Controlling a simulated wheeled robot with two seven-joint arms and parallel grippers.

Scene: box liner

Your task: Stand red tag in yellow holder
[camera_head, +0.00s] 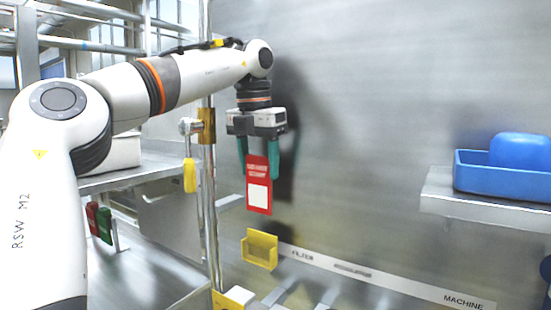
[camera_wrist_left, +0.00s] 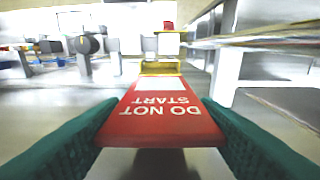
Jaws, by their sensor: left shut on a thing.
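The red tag (camera_head: 258,174) has white lettering and a white panel. It hangs upright between the teal fingers of my left gripper (camera_head: 259,160), which is shut on its upper part. In the left wrist view the tag (camera_wrist_left: 160,112) reads "DO NOT START", between the two fingers (camera_wrist_left: 160,135). The yellow holder (camera_head: 260,250) is an open-topped pocket on the metal wall, below the tag and apart from it. In the left wrist view the holder (camera_wrist_left: 163,68) shows beyond the tag's far end, partly hidden by it. My right gripper is not in view.
A vertical metal pole (camera_head: 208,170) stands left of the holder, with a yellow tag (camera_head: 190,175) hanging by it. A label strip (camera_head: 350,271) runs along the wall at right. A shelf (camera_head: 480,200) with a blue tray (camera_head: 500,182) juts out at right. The wall between is clear.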

